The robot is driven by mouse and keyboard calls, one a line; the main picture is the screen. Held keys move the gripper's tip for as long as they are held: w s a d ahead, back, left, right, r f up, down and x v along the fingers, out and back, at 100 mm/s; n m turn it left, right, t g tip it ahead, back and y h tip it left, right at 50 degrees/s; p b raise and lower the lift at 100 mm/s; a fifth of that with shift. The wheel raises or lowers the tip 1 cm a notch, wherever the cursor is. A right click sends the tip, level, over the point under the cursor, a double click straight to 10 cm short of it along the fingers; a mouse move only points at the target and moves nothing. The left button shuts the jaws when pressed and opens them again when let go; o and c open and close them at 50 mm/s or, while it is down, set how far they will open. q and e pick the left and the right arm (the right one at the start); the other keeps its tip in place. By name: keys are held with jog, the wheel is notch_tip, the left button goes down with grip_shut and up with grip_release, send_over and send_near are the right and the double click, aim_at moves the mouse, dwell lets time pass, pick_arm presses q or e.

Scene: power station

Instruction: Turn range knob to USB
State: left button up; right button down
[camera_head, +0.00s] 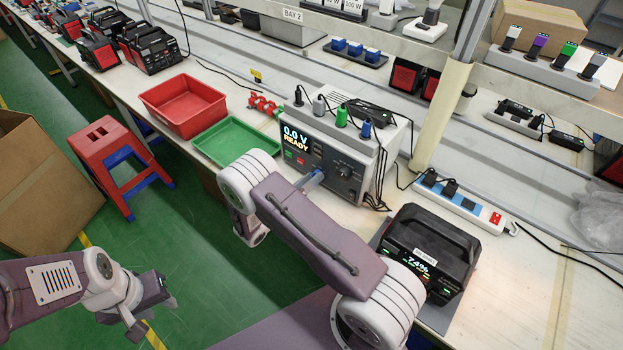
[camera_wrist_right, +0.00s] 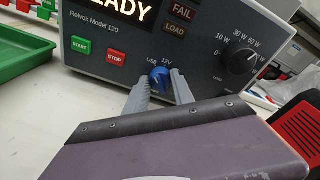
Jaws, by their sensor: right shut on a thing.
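The tester (camera_head: 325,160) is a grey box whose display reads "0.0 V READY". Its range knob (camera_wrist_right: 160,79) is small and blue, low on the front panel, with the labels USB at upper left and 12V at upper right. My right gripper (camera_wrist_right: 160,88) has one finger on each side of this knob and is shut on it. The knob's pointer is too small to read clearly. In the head view my right gripper (camera_head: 312,180) reaches the panel, and my forearm stands in front of the bench. My left gripper (camera_head: 158,297) hangs empty over the floor at lower left.
A black power station (camera_head: 430,250) showing 74% stands right of the tester. A larger black dial (camera_wrist_right: 243,60) with watt labels sits right on the panel. START (camera_wrist_right: 80,45) and STOP (camera_wrist_right: 116,60) buttons are to the left. A green tray (camera_head: 235,135) and red bin (camera_head: 183,105) lie left.

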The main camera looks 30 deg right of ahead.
jog(key=c, duration=1.1)
grip_release()
jog(key=v, duration=0.9)
